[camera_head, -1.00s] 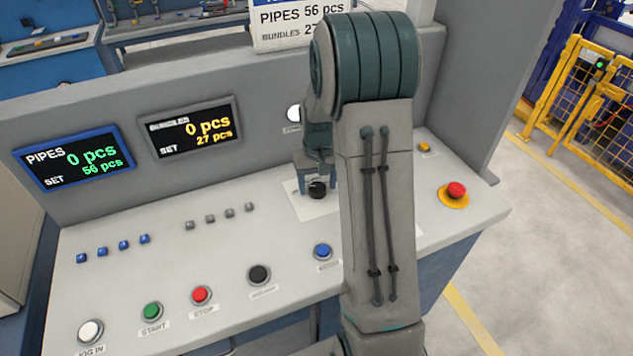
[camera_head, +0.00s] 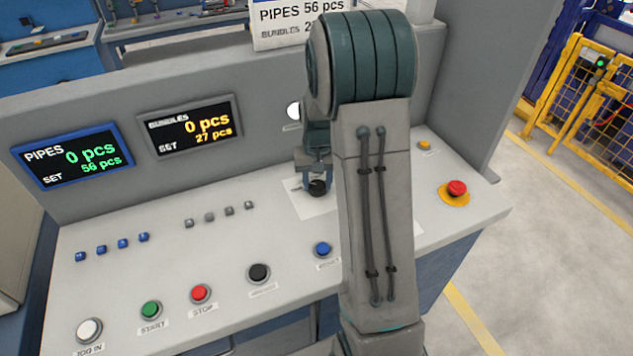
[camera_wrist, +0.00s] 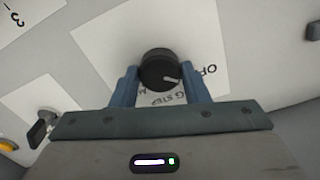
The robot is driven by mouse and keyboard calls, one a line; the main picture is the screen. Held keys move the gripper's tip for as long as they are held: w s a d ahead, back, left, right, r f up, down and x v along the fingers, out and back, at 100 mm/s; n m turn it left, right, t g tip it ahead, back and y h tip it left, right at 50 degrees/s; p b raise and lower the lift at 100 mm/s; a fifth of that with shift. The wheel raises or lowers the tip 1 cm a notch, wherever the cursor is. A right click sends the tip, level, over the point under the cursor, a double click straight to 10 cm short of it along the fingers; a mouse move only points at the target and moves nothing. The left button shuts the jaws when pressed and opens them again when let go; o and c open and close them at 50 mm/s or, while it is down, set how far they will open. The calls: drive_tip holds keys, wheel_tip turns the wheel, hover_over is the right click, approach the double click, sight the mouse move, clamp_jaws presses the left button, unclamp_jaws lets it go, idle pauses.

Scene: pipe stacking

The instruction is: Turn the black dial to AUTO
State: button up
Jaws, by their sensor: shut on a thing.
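The black dial (camera_head: 318,188) stands on a white label plate on the sloped console, partly hidden behind my arm. My gripper (camera_head: 317,184) is down at the dial. In the wrist view its two blue fingers (camera_wrist: 160,82) stand on either side of the dial and are shut on it. The printing on the plate is partly covered; "OF" and "G STEP" show. I cannot read AUTO.
A red emergency button (camera_head: 457,188) on a yellow base is at the right of the console. A blue button (camera_head: 323,249), a black button (camera_head: 259,273), a red STOP button (camera_head: 200,293) and a green START button (camera_head: 151,310) line the front. Two displays stand behind at left.

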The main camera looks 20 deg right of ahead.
drive_tip(key=m, duration=0.3)
drive_tip(key=shift+m+b, duration=0.3)
drive_tip(key=shift+b, duration=0.05)
drive_tip(key=m, duration=0.3)
drive_tip(key=shift+m, duration=0.3)
drive_tip(key=m+p, duration=0.1)
drive_tip(key=m, duration=0.5)
drive_tip(key=shift+r, duration=0.15)
drive_tip(key=m+p, duration=0.2)
drive_tip(key=m, duration=0.3)
drive_tip(key=shift+m+p, duration=0.4)
drive_tip(key=shift+w+m+p, duration=0.1)
drive_tip(key=shift+m+p, duration=0.8)
drive_tip(key=shift+m, duration=0.7)
drive_tip(key=o, duration=1)
drive_tip(key=shift+c, duration=0.2)
